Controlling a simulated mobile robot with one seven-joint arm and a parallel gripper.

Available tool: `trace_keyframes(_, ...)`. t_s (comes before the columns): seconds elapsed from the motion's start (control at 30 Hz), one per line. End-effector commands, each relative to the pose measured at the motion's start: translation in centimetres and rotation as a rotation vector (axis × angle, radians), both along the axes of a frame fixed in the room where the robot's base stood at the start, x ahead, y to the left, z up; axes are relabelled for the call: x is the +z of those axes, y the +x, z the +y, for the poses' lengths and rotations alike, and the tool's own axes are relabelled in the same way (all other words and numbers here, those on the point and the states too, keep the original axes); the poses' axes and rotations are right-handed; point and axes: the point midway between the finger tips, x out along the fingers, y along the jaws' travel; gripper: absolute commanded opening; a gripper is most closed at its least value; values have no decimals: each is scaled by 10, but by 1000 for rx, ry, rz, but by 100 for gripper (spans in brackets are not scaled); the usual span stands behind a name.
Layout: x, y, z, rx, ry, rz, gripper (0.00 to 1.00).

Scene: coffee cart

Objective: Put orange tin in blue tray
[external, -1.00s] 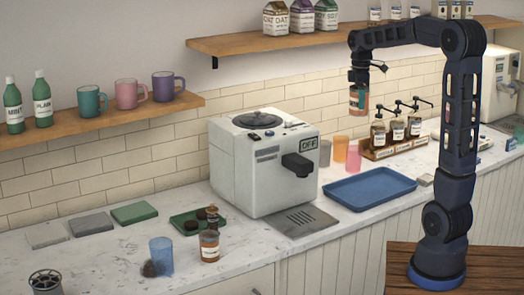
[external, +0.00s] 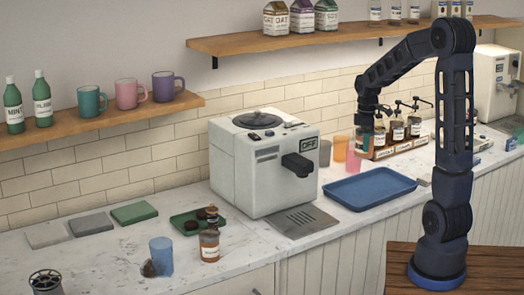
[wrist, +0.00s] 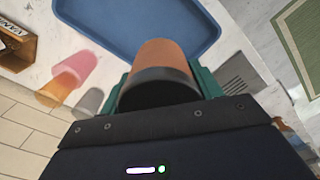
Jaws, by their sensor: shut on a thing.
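My gripper (external: 365,133) is shut on the orange tin (wrist: 163,65), a cylinder with a dark end, held between the green finger pads in the wrist view. In the external view the tin (external: 361,150) is small and partly covered by the fingers, held in the air above the back of the counter. The blue tray (external: 372,188) lies flat and empty on the counter, lower in the picture than the tin. In the wrist view the tray (wrist: 110,22) shows beyond the tin, which hides part of it.
A pink cup (external: 353,162) and an orange cup (external: 340,148) stand behind the tray. A rack of pump bottles (external: 397,132) is close to the right of my gripper. The coffee machine (external: 245,165) stands left of the tray. Another orange-brown labelled container (external: 209,247) stands further left.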

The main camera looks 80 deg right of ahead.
Motion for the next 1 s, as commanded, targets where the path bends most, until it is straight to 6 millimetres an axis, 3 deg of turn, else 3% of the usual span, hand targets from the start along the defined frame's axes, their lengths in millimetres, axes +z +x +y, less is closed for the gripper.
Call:
trace_keyframes(0.3,-70,0,1,1,4,1,34)
trace_keyframes(0.5,-106,0,0,0,1,0,34)
trace_keyframes(0.83,-129,0,0,1,0,0,34)
trace_keyframes(1.0,-151,0,0,1,2,1,34)
